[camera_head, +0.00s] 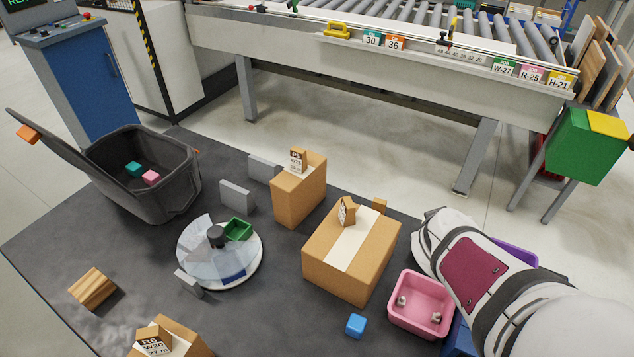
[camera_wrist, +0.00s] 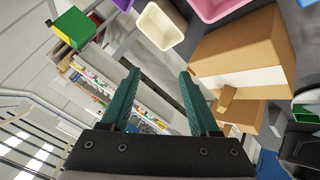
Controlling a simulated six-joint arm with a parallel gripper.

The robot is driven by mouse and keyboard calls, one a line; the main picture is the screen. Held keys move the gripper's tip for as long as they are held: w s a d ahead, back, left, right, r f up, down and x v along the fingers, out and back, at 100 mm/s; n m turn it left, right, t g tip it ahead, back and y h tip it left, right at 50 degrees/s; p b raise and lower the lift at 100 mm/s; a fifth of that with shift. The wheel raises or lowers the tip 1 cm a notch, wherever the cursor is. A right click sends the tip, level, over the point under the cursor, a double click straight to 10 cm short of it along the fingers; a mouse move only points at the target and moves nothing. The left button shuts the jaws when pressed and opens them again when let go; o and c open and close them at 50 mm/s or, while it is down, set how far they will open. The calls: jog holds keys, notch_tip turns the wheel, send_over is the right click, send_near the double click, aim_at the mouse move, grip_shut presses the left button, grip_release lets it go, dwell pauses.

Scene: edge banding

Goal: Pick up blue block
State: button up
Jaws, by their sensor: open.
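The blue block (camera_head: 355,325) is a small cube lying on the dark table near its front, left of the pink bin (camera_head: 420,303) and below the large cardboard box (camera_head: 340,273). My gripper (camera_wrist: 160,85) shows in the wrist view with its two green fingers apart and nothing between them. In the head view my arm reaches in from the right and the gripper itself is hidden. It is apart from the blue block. A small blue patch at the top right edge of the wrist view may be the block; I cannot tell.
A taller box (camera_head: 300,190) stands behind the large one. A round turntable (camera_head: 250,275) with a green tray is left of it. An open dark bin (camera_head: 185,185) holds teal and pink blocks. A wooden block (camera_head: 93,288) lies at left. Table around the blue block is mostly clear.

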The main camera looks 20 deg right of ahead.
notch_tip(320, 180, down, 2)
jog(key=w+d+n+t+y, duration=0.1)
jog(key=w+n+t+y, duration=0.1)
jog(key=n, duration=0.2)
jog(key=n+g+y, duration=0.3)
jog(key=n+y, duration=0.3)
jog(key=y, duration=0.3)
send_near(360, 324)
jog(key=x, duration=0.5)
jog(key=shift+w+a, duration=0.3)
jog(key=shift+w, duration=0.1)
jog(key=x, duration=0.5)
jog(key=shift+s+d+f, duration=0.1)
jog(key=shift+f, duration=0.5)
grip_shut()
